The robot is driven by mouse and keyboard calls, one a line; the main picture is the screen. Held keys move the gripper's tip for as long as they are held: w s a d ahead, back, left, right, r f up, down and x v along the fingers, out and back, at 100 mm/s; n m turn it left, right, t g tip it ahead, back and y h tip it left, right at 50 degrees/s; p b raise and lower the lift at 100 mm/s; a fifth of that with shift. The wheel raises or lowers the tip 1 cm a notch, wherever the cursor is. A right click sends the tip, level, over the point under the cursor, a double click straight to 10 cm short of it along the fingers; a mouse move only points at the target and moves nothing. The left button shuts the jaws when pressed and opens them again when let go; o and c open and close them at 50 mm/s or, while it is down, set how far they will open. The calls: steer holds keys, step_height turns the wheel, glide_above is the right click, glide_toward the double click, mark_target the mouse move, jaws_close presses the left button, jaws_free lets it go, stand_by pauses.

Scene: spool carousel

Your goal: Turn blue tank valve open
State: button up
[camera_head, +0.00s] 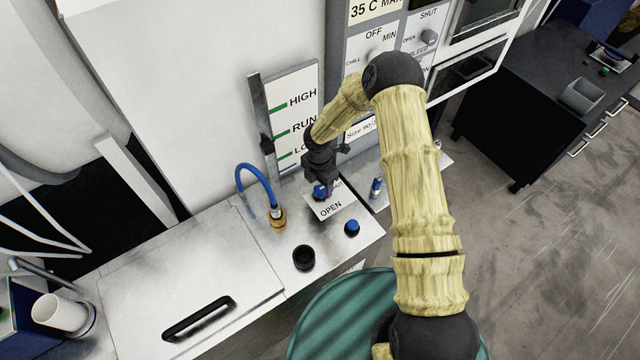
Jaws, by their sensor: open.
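A blue valve knob (319,193) sits on the steel worktop at a white label plate (325,209). The plate reads OPEN at its lower edge, and its upper part is partly hidden by my gripper. My gripper (326,182) points down right at the knob, with its jaws open. I cannot tell whether the fingers touch the knob or stand around it. The knob's setting cannot be made out.
A second blue knob (352,228) and a black round cup (303,257) stand nearer on the worktop (350,250). A blue hose (256,171) rises from a brass fitting (278,218) at the left. A gauge panel (292,110) stands behind. A teal drum (345,315) is in front.

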steer(key=shift+f, duration=0.85)
steer(key=c, duration=1)
